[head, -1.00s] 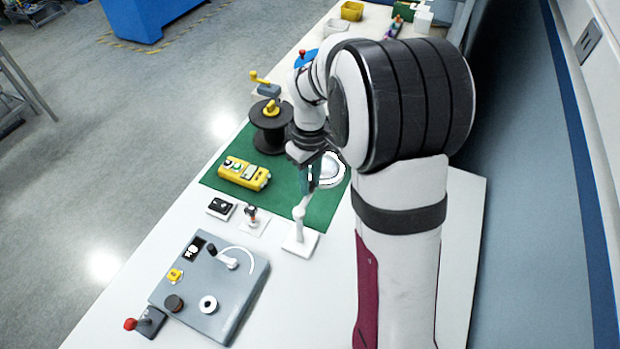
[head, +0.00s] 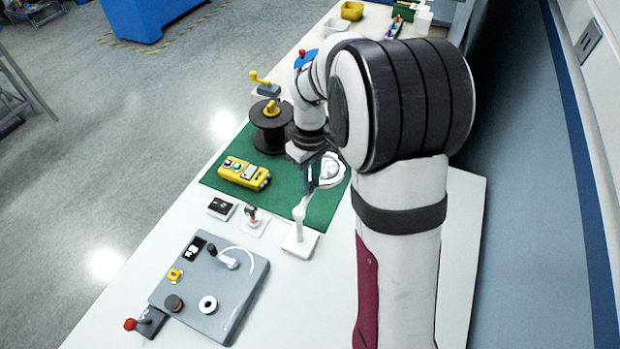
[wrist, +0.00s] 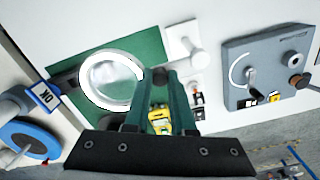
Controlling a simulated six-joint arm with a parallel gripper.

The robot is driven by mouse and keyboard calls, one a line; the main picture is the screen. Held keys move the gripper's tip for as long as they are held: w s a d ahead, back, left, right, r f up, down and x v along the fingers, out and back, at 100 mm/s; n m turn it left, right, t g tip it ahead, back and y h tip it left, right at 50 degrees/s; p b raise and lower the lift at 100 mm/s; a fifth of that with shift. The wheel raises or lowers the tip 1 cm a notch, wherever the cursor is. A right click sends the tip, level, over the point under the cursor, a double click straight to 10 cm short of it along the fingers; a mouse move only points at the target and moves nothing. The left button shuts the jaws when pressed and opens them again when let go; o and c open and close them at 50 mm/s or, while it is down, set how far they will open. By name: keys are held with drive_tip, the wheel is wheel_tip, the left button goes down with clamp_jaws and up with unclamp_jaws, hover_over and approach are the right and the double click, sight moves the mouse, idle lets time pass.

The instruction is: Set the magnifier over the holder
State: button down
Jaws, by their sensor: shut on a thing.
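The magnifier, a round clear lens in a white ring (head: 331,170), is held above the green mat, partly hidden by my arm. In the wrist view its ring (wrist: 110,80) lies left of my fingertips. My gripper (head: 314,178) is shut on the magnifier; its green fingers (wrist: 159,76) show in the wrist view, where the grip itself is hard to make out.
A yellow device (head: 244,173) and a black spool (head: 270,130) are on the green mat (head: 286,195). A grey control panel (head: 222,300) lies nearer, with small switch pieces (head: 220,209) beside the mat. The white table right of the panel is bare.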

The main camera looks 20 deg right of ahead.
drive_tip(key=shift+w+a, duration=0.1)
idle(0.4)
drive_tip(key=a+n, duration=0.7)
drive_tip(key=n, duration=1)
drive_tip(key=shift+a+n, duration=0.3)
drive_tip(key=shift+n, duration=0.1)
idle(0.4)
drive_tip(key=c, duration=0.8)
unclamp_jaws()
drive_tip(key=shift+o, duration=0.2)
wheel_tip(320, 180, up, 16)
drive_tip(key=shift+f, duration=0.1)
